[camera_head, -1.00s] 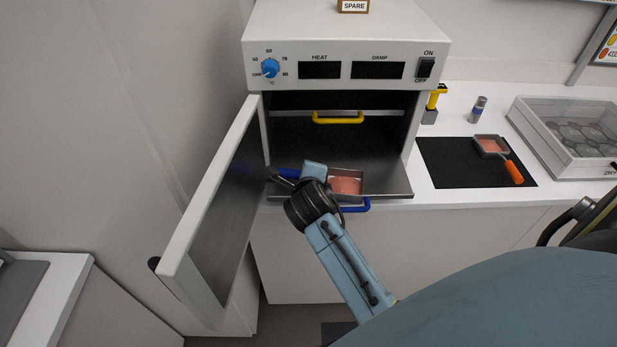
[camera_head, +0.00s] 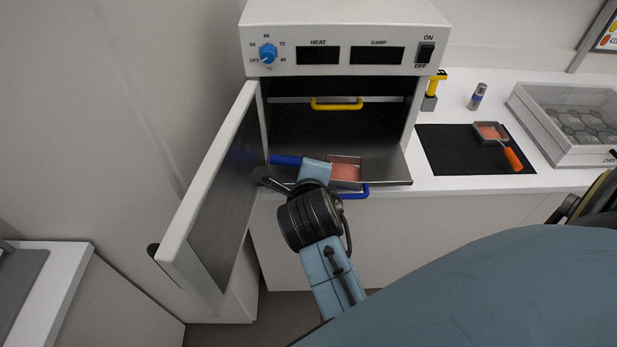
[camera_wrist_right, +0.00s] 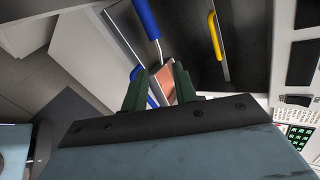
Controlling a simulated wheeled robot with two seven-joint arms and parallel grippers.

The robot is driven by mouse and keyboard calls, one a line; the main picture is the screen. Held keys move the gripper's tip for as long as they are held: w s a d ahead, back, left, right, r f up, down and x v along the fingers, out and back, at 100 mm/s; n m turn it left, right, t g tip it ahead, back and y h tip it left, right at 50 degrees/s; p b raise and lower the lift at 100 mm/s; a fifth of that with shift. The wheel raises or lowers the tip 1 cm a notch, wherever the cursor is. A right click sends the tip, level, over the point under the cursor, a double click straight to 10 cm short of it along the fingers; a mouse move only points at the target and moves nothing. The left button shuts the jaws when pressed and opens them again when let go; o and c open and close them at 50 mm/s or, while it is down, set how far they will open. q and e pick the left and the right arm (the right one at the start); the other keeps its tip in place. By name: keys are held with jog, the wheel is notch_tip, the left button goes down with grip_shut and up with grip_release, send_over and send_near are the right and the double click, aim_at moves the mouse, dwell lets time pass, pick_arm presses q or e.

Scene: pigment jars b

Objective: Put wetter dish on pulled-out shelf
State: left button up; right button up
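The cabinet (camera_head: 342,13) has its door open to the left. Its lower shelf (camera_head: 391,172) is pulled out, with a blue pull at the front (camera_head: 353,192). A square dish with pink contents (camera_head: 345,171) rests on this shelf, its blue handle (camera_head: 287,160) pointing left; it also shows in the right wrist view (camera_wrist_right: 167,84). My right gripper (camera_wrist_right: 158,85) is open beside the dish, fingers apart; the wrist hides part of the dish in the head view. A second pink dish with an orange handle (camera_head: 490,131) lies on a black mat (camera_head: 455,155). My left gripper is not in view.
An upper shelf with a yellow pull (camera_head: 337,104) is pushed in. The open door (camera_head: 212,190) stands close left of my right wrist. A yellow-topped tool (camera_head: 433,92), a small vial (camera_head: 477,96) and a clear-lidded case (camera_head: 570,125) stand on the counter at right.

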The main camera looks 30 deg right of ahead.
jog(key=shift+s+a+r, duration=0.1)
jog(key=shift+s+r, duration=0.1)
jog(key=shift+s, duration=0.05)
